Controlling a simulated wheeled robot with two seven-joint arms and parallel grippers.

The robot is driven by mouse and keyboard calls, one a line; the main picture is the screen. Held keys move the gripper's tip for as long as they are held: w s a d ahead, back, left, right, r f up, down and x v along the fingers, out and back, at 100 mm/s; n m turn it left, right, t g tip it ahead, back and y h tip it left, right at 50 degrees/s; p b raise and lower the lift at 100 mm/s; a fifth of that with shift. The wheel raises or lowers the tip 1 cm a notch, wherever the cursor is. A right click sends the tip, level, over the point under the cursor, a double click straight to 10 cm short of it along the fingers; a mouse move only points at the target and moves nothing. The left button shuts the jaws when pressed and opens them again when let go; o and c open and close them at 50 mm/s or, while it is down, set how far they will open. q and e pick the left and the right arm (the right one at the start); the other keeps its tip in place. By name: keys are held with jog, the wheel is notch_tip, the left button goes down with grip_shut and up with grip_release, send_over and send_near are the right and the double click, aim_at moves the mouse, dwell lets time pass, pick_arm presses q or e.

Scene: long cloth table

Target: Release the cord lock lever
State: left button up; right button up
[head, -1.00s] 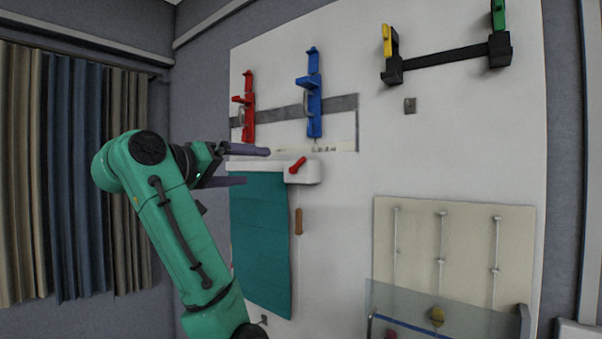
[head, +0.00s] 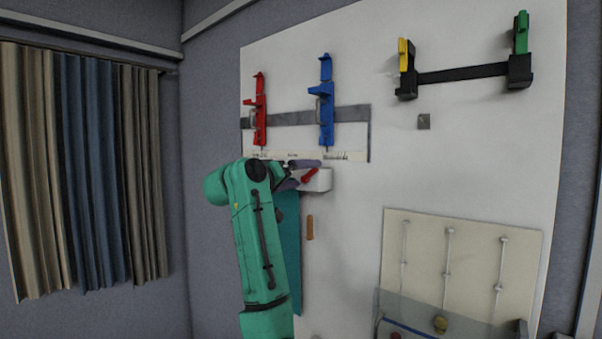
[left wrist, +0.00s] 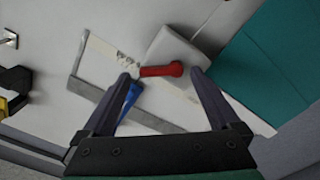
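The red cord lock lever (head: 310,175) sits on the white housing (head: 322,181) at the right end of the teal blind (head: 290,235). In the left wrist view the red lever (left wrist: 162,70) lies between the two fingertips, on the white housing (left wrist: 180,48). My left gripper (head: 302,173) is at the housing; in the left wrist view its fingers (left wrist: 160,75) are spread wide with gaps to the lever. The left arm hides much of the blind. My right gripper is in neither view.
A wooden cord pull (head: 310,228) hangs below the housing. Red (head: 260,110) and blue (head: 326,105) clamp-like fixtures are on a grey strip above. A beige panel with rods (head: 460,260) stands lower right. The white board between them is clear.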

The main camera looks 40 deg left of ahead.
pick_arm(q)
jog(key=c, duration=1.2)
jog(key=shift+f+m+b, duration=0.5)
jog(key=shift+m+b, duration=0.4)
jog(key=shift+b, duration=0.25)
jog(key=shift+d+m+b, duration=0.15)
jog(key=shift+m+b, duration=0.2)
jog(key=shift+m, duration=0.65)
jog(key=shift+d+r, duration=0.1)
jog(key=shift+r, duration=0.1)
jog(key=o, duration=1.4)
jog(key=shift+w, duration=0.1)
